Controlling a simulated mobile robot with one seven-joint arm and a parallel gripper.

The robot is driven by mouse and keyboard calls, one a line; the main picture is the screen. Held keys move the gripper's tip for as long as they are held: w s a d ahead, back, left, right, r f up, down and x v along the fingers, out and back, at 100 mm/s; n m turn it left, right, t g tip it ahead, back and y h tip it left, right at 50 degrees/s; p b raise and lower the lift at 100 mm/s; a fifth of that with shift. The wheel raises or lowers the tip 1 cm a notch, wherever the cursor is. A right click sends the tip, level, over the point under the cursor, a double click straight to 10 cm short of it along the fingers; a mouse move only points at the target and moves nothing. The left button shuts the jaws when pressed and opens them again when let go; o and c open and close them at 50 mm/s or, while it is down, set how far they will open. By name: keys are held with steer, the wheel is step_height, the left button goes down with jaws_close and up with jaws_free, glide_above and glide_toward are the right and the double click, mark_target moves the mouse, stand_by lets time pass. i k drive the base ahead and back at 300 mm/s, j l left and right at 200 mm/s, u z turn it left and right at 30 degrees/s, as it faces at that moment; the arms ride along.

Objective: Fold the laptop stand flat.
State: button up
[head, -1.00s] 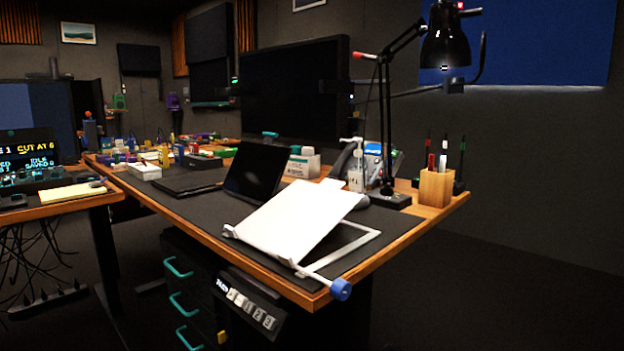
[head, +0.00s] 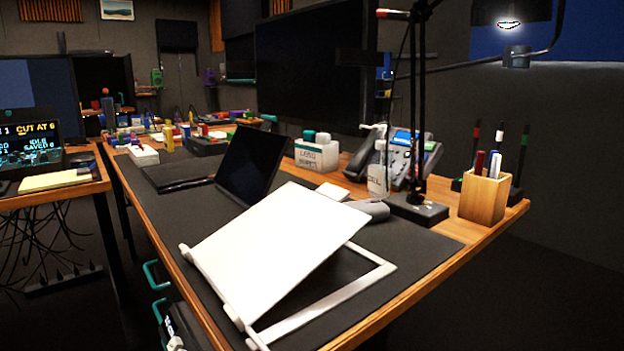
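The laptop stand (head: 278,252) is on the dark desk mat near the desk's front right corner. Its white plate is tilted up, with the raised edge toward the back and the low edge toward the front left. A pale base frame (head: 330,300) lies flat on the mat, and a dark gap shows between it and the plate. The lower front end of the stand is close to the bottom of the picture. My gripper is not in the head view.
A dark laptop or tablet (head: 250,165) stands open behind the stand. A desk lamp (head: 418,208), a wooden pen holder (head: 484,199), a telephone (head: 408,155) and a labelled white box (head: 316,154) stand along the back. Drawers with teal handles (head: 151,275) are below the desk.

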mark_target(256, 259)
steer(key=i+l+u, duration=0.4)
steer(key=l+u, duration=0.2)
steer(key=l, duration=0.15)
steer(key=i+l+u, duration=0.25)
steer(key=l, duration=0.2)
steer(key=l+u, duration=0.3)
steer(key=l, duration=0.15)
steer(key=l+u, duration=0.3)
steer(key=l, duration=0.25)
steer(key=i, duration=0.05)
